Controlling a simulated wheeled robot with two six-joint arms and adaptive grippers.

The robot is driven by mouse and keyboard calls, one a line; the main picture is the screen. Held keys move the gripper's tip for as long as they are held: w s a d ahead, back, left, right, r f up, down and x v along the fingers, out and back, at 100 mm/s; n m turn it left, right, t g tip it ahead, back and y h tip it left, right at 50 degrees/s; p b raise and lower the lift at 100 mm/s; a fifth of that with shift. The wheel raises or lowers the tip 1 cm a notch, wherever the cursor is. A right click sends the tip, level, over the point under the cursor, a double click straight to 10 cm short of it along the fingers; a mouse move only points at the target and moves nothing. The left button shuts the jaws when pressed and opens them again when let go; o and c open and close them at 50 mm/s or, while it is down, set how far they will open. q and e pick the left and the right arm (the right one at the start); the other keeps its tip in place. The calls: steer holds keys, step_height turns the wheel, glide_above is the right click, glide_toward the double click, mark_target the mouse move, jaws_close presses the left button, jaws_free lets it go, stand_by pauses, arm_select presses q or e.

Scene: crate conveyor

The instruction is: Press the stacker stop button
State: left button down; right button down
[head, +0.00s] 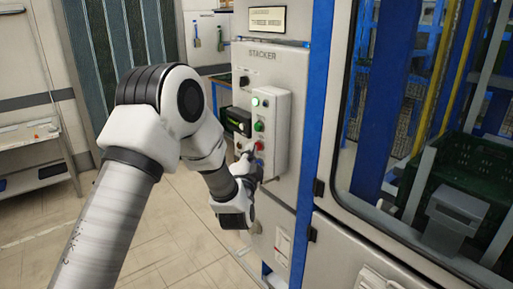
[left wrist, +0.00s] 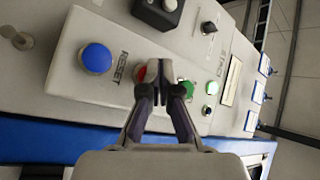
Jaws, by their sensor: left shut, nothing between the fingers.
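The stacker button box (head: 281,130) is a pale grey box on a tall cabinet under the word STACKER. In the head view a lit white lamp, a green button (head: 259,126) and a red button (head: 259,145) run down its face. In the left wrist view the red button (left wrist: 146,72) is partly hidden behind my left gripper (left wrist: 165,75). A blue button (left wrist: 96,58) marked RESET and the green button (left wrist: 187,90) sit to either side. My left gripper is shut and empty, its tips in front of the box by the red button; contact cannot be told. My right gripper is out of view.
A blue post (head: 315,120) and a glazed door with green crates (head: 470,175) behind are at the right. The floor at left is clear.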

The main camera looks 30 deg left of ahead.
arm_select(q)
steer(key=shift+w+d, duration=0.1)
steer(key=shift+w, duration=0.1)
stand_by(0.5)
steer(key=shift+s+a, duration=0.3)
steer(key=shift+s, duration=0.5)
steer(key=s, duration=0.1)
steer(key=s+a, duration=0.1)
steer(key=s, duration=0.1)
steer(key=s+a, duration=0.1)
steer(key=shift+s, duration=0.3)
steer(key=shift+f, duration=0.1)
stand_by(0.4)
